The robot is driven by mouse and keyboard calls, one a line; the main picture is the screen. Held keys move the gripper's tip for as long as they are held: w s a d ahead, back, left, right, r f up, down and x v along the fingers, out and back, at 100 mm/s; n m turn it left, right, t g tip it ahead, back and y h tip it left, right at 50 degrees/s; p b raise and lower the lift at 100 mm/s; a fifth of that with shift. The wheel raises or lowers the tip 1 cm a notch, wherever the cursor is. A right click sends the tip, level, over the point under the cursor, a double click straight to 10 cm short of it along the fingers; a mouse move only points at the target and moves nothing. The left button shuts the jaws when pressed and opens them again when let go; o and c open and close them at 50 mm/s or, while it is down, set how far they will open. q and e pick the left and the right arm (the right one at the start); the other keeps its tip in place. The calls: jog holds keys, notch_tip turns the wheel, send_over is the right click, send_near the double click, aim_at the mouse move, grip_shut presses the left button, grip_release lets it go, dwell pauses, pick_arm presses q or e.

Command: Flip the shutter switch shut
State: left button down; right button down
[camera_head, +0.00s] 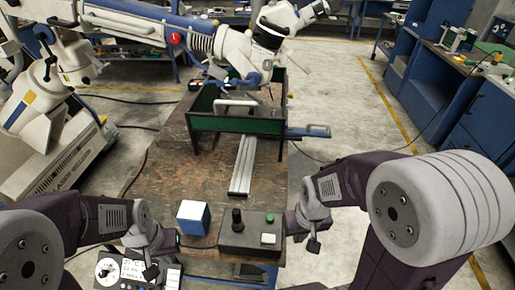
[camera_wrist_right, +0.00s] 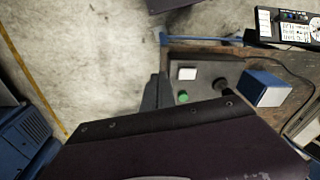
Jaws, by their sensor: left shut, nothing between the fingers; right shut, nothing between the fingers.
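A dark control panel (camera_head: 173,279) with white labels and a round white dial lies at the table's near left; it also shows at the top right of the right wrist view (camera_wrist_right: 262,22). Small controls sit on it, too small to tell which is the shutter switch. A grey box (camera_head: 238,241) with a black knob, a green button and a white button stands right of it. My left gripper (camera_head: 170,240) is shut and empty, just beyond the panel. My right gripper (camera_head: 291,223) is shut and empty beside the grey box's right side; contact cannot be told.
A blue and white cube (camera_head: 193,218) stands left of the grey box. Silver rails (camera_head: 243,165) lead to a green-walled frame (camera_head: 235,124) at the back of the worn table (camera_head: 165,180). A large white and blue arm (camera_head: 200,40) hangs over the far end. Blue cabinets line the right.

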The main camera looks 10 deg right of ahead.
jog(key=w+r+n+t+p, duration=0.2)
jog(key=w+n+p, duration=0.1)
jog(key=w+n, duration=0.3)
jog(key=w+r+n+t+p, duration=0.2)
jog(key=w+r+n+p, duration=0.15)
jog(key=w, duration=0.45)
jog(key=s+a+f+n+g+y+p, duration=0.1)
jog(key=s+f+n+g+y+p, duration=0.2)
jog(key=s+p, duration=0.4)
jog(key=f+n+g+p, duration=0.1)
jog(key=n+p, duration=0.1)
jog(key=p, duration=0.2)
jog(key=shift+s+a, duration=0.15)
jog(key=shift+s, duration=0.05)
jog(key=shift+f+n, duration=0.15)
jog(key=shift+n, duration=0.1)
